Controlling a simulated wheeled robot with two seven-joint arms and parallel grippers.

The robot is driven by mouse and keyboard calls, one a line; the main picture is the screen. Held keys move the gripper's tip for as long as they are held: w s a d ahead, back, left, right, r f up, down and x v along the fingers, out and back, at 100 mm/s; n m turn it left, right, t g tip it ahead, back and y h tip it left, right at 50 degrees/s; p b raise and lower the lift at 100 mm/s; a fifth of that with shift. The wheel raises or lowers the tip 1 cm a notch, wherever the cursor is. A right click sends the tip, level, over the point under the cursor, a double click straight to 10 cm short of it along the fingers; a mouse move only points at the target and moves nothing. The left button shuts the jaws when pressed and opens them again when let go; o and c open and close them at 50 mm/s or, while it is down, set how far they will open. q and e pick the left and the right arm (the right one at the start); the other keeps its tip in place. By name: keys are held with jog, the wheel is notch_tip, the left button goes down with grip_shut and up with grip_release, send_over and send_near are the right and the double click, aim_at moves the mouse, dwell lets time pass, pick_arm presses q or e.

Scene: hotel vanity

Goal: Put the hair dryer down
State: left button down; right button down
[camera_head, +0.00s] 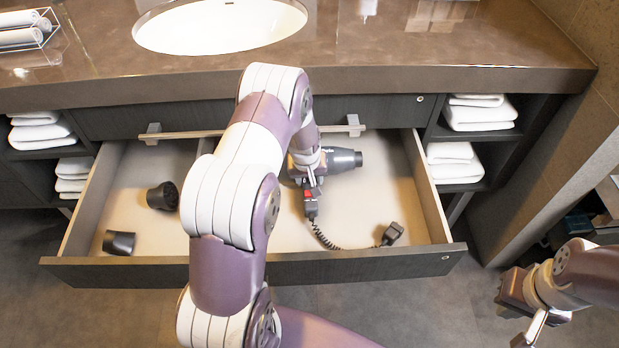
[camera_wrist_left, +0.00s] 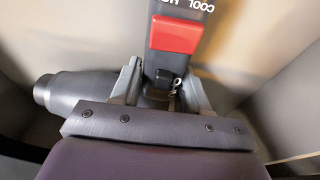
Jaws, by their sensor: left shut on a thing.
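The dark grey hair dryer (camera_head: 343,159) is inside the open drawer (camera_head: 345,264), on its right side. Its barrel points right in the head view, and its handle with a red switch (camera_head: 310,208) points toward the drawer front. My left gripper (camera_head: 307,180) is shut on the hair dryer's handle near the barrel. In the left wrist view the fingers (camera_wrist_left: 163,92) sit on both sides of the handle, below the red switch (camera_wrist_left: 176,35), with the barrel (camera_wrist_left: 75,92) to the left. I cannot tell whether the dryer touches the drawer bottom. My right gripper (camera_head: 533,328) is outside the drawer, partly cut off.
A coiled cord ends in a black plug (camera_head: 392,233) in the drawer. Folded towels (camera_head: 478,112) fill side shelves.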

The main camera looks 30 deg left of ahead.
pick_arm(q)
jog(key=c, duration=0.5)
grip_release()
jog(key=shift+f, duration=0.1)
jog(key=shift+c, duration=0.2)
jog(key=shift+r, duration=0.45)
jog(key=a+p+v, duration=0.1)
jog(key=p+v, duration=0.2)
jog(key=v, duration=0.7)
jog(key=s+d+r+m, duration=0.3)
jog(key=s+d+r, duration=0.2)
jog(key=s, duration=0.3)
jog(key=s+d+r+m+g, duration=0.1)
jog(key=s+d+r+m, duration=0.2)
jog(key=s+d+r, duration=0.2)
jog(key=s+d, duration=0.2)
jog(key=s, duration=0.2)
jog(key=shift+s+d+r+h, duration=0.3)
